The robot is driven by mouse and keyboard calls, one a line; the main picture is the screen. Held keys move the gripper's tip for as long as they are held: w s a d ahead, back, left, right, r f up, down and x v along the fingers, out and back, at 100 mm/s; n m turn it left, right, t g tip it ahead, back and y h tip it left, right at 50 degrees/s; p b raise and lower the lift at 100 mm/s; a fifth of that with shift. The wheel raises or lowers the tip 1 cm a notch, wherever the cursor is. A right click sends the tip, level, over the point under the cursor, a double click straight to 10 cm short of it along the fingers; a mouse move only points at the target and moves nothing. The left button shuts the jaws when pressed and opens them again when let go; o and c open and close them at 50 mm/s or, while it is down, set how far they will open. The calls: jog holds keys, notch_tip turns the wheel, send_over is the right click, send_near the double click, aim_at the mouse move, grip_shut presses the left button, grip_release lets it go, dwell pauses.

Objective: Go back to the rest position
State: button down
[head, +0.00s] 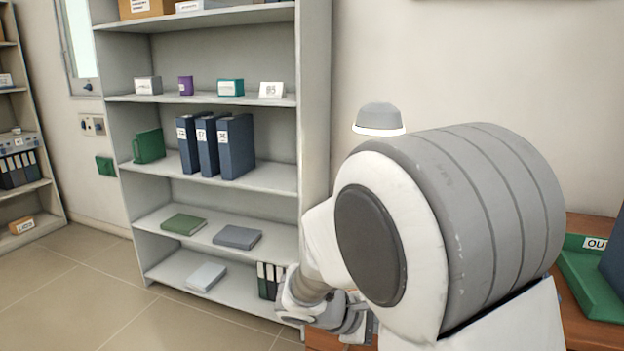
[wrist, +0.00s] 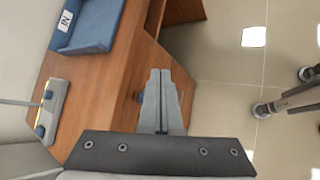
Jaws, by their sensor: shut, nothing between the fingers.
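My gripper (wrist: 159,78) is shut and empty in the wrist view, its two grey fingers side by side. It points over the edge of a brown wooden desk (wrist: 108,82), with the floor beyond to the right. It seems to touch nothing. In the head view my arm fills the middle right and hides part of the desk (head: 590,226) behind it; the gripper fingers cannot be made out there.
A blue tray (wrist: 92,38) labelled IN sits on the desk, and a green tray (head: 585,283) labelled OUT is at far right. A grey shelf unit (head: 315,110) with binders (head: 237,147) stands behind my arm. Wheeled chair legs (wrist: 290,98) stand on the tiled floor.

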jog(key=s+a+r+m+t+y, duration=0.1)
jog(key=s+r+m+y, duration=0.5)
jog(key=s, duration=0.3)
jog(key=s+r+m+t+y, duration=0.2)
jog(key=s+r+m+y, duration=0.2)
jog(key=s+r+m, duration=0.4)
notch_tip(320, 180, up, 17)
jog(key=n+p, duration=0.1)
jog(key=p, duration=1.8)
jog(key=shift+s+g, duration=0.3)
jog(key=shift+s, duration=0.05)
jog(key=shift+a+f, duration=0.1)
jog(key=shift+f, duration=0.05)
